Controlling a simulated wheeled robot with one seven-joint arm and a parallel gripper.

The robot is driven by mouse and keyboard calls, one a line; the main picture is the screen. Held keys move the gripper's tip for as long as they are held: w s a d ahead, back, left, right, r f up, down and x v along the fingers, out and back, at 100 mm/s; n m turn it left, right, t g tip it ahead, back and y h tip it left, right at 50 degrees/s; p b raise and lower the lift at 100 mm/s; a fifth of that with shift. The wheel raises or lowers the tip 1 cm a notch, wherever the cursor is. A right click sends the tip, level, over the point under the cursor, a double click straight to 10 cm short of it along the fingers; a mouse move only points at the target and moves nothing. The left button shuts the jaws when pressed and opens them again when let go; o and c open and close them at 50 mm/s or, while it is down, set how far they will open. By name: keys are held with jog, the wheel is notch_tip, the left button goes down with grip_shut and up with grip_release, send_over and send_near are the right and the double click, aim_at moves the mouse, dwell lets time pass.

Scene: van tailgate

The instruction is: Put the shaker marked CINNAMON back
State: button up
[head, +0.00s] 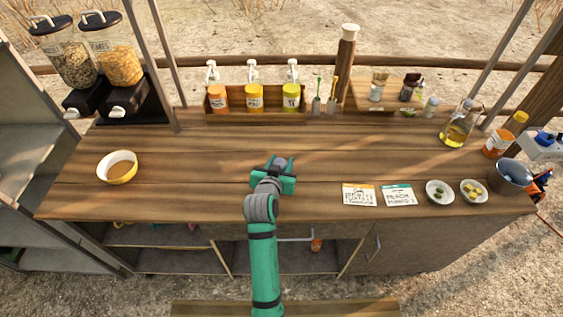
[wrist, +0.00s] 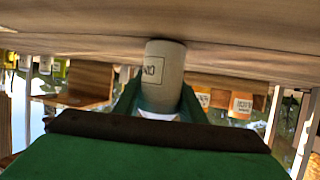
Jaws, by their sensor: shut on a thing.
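My gripper (head: 275,170) is above the middle of the wooden counter, its jaws shut on a pale grey shaker (wrist: 164,72). In the wrist view the shaker sits between the green jaws, with a dark-framed label whose few visible letters look like the start of CINNAMON. The jaws and arm hide the shaker in the head view. A wooden spice stand (head: 388,104) is at the back right of the counter. A light-topped shaker (head: 376,88) and a dark-topped shaker (head: 408,89) are on it, and a small jar (head: 431,106) is at its right.
A wooden box (head: 236,119) with pump bottles is at the back, beside cups with brushes (head: 316,105). An oil flask (head: 457,125) is at right. Two cards (head: 359,194) and small bowls (head: 440,192) lie front right. A yellow bowl (head: 120,167) is at left. The middle counter is clear.

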jog(key=shift+f, duration=0.15)
jog(key=o, duration=1.1)
